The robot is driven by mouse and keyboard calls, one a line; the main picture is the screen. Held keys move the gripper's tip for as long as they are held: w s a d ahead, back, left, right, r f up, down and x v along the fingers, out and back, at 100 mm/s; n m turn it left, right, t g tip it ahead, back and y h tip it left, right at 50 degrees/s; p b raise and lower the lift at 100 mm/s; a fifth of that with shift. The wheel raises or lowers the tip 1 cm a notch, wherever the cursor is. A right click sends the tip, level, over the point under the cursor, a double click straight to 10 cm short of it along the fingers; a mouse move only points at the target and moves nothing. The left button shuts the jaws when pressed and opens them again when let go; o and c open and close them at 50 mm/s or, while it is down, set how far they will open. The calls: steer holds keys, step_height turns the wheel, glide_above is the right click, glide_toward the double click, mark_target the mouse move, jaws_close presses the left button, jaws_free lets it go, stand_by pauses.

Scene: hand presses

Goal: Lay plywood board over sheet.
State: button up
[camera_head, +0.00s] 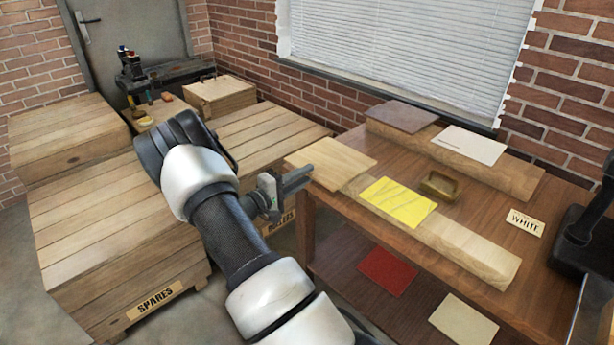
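A square, pale plywood board (334,160) lies level at the left end of the long wooden strip on the bench, its left part reaching past the bench edge. A yellow sheet (398,202) with faint lines lies on the same strip, to the right of the board and uncovered. My gripper (303,178) is at the board's left front edge, its fingers pointing right. The fingers overlap the edge in this view. Whether they pinch the board or are only beside it cannot be made out.
The bench (465,205) also bears a small wooden block (439,186), a "WHITE" sign (525,222), and a rear strip with a grey-brown square (401,116) and a white card (470,144). A black press (590,230) stands right. Red (387,272) and cream (463,319) sheets lie below. Crates (110,240) stand left.

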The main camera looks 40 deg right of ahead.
steer(key=shift+d, duration=0.1)
steer(key=shift+c, duration=0.2)
jaws_close()
step_height(320, 180, up, 3)
steer(key=shift+r+p, duration=0.1)
steer(key=shift+p, duration=0.4)
steer(key=s+a+r, duration=0.1)
steer(key=a, duration=1)
steer(key=a+r, duration=0.1)
steer(key=a, duration=1)
steer(key=shift+s+r, duration=0.4)
stand_by(0.4)
